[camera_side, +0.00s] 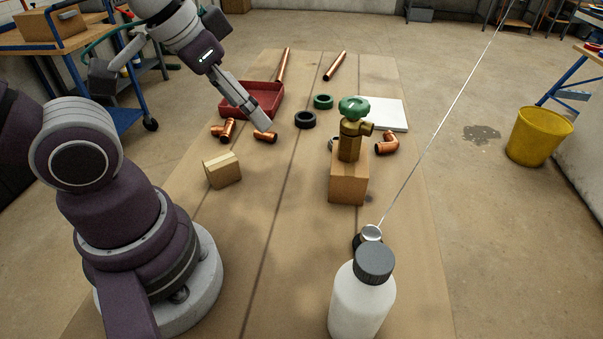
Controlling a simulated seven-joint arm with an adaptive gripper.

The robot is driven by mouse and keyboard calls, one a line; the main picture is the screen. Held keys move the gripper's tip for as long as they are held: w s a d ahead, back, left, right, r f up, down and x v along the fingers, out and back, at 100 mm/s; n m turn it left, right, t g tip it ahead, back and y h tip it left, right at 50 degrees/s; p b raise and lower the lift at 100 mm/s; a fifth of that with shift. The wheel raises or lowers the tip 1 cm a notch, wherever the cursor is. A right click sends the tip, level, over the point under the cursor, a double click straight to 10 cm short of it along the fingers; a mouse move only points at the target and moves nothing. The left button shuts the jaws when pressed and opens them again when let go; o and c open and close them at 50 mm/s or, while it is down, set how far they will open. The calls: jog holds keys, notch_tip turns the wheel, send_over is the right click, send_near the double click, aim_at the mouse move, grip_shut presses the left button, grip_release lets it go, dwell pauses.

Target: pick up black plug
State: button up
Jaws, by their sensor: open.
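A short black round piece (305,119) with a dark hollow in its top lies on the brown board, right of my gripper; it is the likeliest black plug, but I cannot tell for sure. My gripper (262,128) points down and is open, a little left of the black piece and apart from it. Its fingers are close to a small copper fitting (265,138); I cannot tell whether they touch it. Another black round part (358,241) with a silvery top stands at the front, partly hidden by the white bottle (361,300).
A red tray (250,97) lies behind my gripper. A small box (222,171) sits front left. The board's centre is clear.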

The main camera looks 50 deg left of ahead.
jog(key=m+g+h, duration=0.2)
jog(key=m+g, duration=0.4)
jog(key=m, duration=1.2)
send_over(371, 232)
jog(key=f, duration=0.6)
jog(key=a+f, duration=0.1)
jog(key=f, duration=0.9)
jog(key=d+f, duration=0.1)
jog(key=f, duration=0.2)
jog(key=shift+d+f, duration=0.1)
jog(key=shift+f, duration=0.1)
grip_shut()
